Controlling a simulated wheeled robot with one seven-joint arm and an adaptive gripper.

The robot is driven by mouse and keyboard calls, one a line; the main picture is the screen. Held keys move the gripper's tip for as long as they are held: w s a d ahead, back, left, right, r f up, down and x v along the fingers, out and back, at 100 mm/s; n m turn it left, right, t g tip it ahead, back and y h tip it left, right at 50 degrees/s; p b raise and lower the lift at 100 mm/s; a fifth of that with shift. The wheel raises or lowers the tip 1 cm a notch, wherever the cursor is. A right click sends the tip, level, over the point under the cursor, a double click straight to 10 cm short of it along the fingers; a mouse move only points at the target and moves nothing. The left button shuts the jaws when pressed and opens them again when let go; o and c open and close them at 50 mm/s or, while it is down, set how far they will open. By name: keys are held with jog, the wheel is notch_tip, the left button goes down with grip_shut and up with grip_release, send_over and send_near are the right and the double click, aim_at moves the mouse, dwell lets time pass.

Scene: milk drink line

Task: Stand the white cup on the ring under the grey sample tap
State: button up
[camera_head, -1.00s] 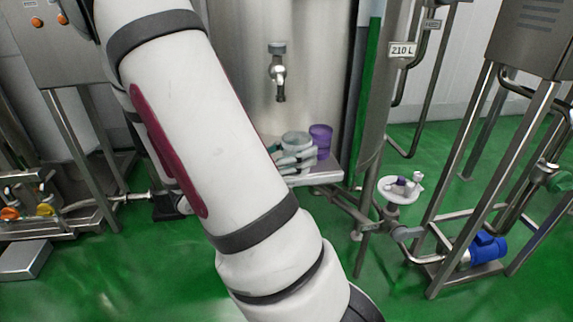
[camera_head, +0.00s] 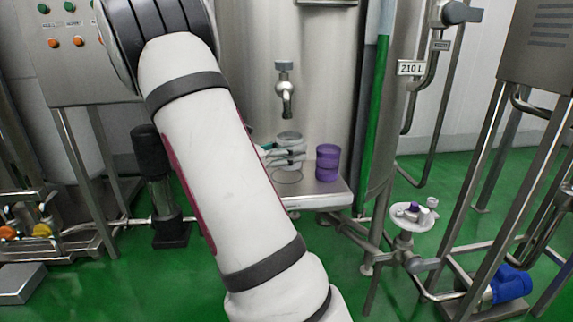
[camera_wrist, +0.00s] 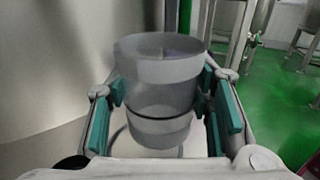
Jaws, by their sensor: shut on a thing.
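The white cup (camera_head: 290,138) is upright between the fingers of my gripper (camera_head: 284,154), below the grey sample tap (camera_head: 285,90) in the head view. In the wrist view, the cup (camera_wrist: 158,75) fills the space between the teal finger pads of my gripper (camera_wrist: 162,92). A thin ring (camera_head: 287,177) lies on the steel shelf (camera_head: 310,200), just below and in front of the cup in the head picture. I cannot tell exactly how high the cup is above the shelf. My arm hides the shelf's left part.
A purple cup (camera_head: 327,163) stands on the shelf just right of the white cup. The steel tank (camera_head: 325,85) rises close behind. A pipe stand with a white dish (camera_head: 413,214) is at the right, past the shelf.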

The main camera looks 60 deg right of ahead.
jog(key=shift+w+d+f, duration=0.1)
jog(key=shift+w+d, duration=0.45)
jog(key=shift+w, duration=0.2)
jog(key=shift+f+b, duration=1.15)
jog(key=shift+f, duration=0.55)
jog(key=shift+f, duration=0.2)
jog(key=o, duration=1.1)
jog(key=shift+r, duration=0.1)
jog(key=shift+a+r, duration=0.15)
jog(key=p+v, duration=0.3)
jog(key=v, duration=0.8)
jog(key=shift+w+a, duration=0.2)
jog(key=shift+a, duration=0.15)
